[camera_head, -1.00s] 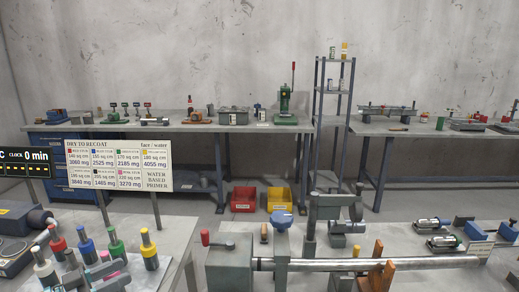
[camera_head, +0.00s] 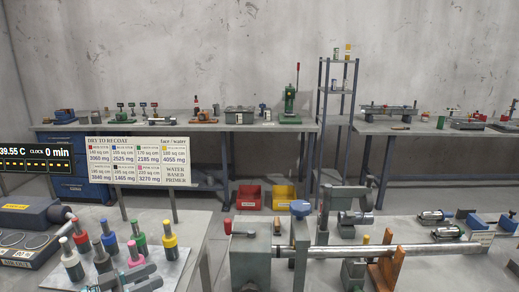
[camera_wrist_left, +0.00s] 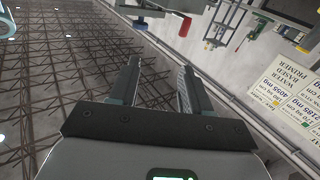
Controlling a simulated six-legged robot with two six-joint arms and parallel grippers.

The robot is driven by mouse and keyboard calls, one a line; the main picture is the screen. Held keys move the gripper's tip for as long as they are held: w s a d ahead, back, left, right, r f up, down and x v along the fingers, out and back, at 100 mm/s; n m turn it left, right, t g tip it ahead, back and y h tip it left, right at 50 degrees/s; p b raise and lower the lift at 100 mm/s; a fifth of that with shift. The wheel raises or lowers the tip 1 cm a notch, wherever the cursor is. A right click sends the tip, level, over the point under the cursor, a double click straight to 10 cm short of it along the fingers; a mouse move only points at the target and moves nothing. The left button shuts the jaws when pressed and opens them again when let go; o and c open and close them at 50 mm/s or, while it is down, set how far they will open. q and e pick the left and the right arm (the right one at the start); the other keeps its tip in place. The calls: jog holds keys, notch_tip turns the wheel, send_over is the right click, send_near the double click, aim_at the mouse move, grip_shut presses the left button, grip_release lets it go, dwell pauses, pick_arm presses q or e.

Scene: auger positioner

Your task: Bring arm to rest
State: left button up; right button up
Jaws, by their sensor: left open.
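My left gripper (camera_head: 125,274) shows low at the left in the head view, grey and partly cut off by the bottom edge. It appears in front of the colour-capped bottles; I cannot tell its exact distance from them. In the left wrist view the gripper (camera_wrist_left: 160,68) has its two fingers spread apart with nothing between them. That view looks past the fingers at roof trusses and the wall, tilted. My right gripper is not in view.
Several colour-capped bottles (camera_head: 105,238) stand on a plate on the near left table. A sign board (camera_head: 140,161) stands behind the bottles. Red (camera_head: 248,197) and yellow (camera_head: 284,196) bins sit on the floor.

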pick_arm(q)
jog(key=s+d+f+n+y, duration=0.25)
jog(key=d+f+n, duration=0.25)
jog(key=d+f, duration=0.35)
jog(key=s+d+f+n+y, duration=0.1)
jog(key=d+f+n+y, duration=0.2)
jog(key=d+f+n, duration=0.5)
jog(key=s+a+f+g+y, duration=0.1)
jog(key=s+f+g+y, duration=0.1)
jog(key=s+f+g, duration=0.3)
jog(key=s+a+f+g+y, duration=0.1)
jog(key=s+f+g+y, duration=0.2)
jog(key=s+f, duration=0.9)
jog(key=s+g, duration=0.2)
jog(key=s, duration=0.6)
jog(key=shift+f+m, duration=0.15)
jog(key=shift+m, duration=0.25)
jog(key=shift+w+a, duration=0.1)
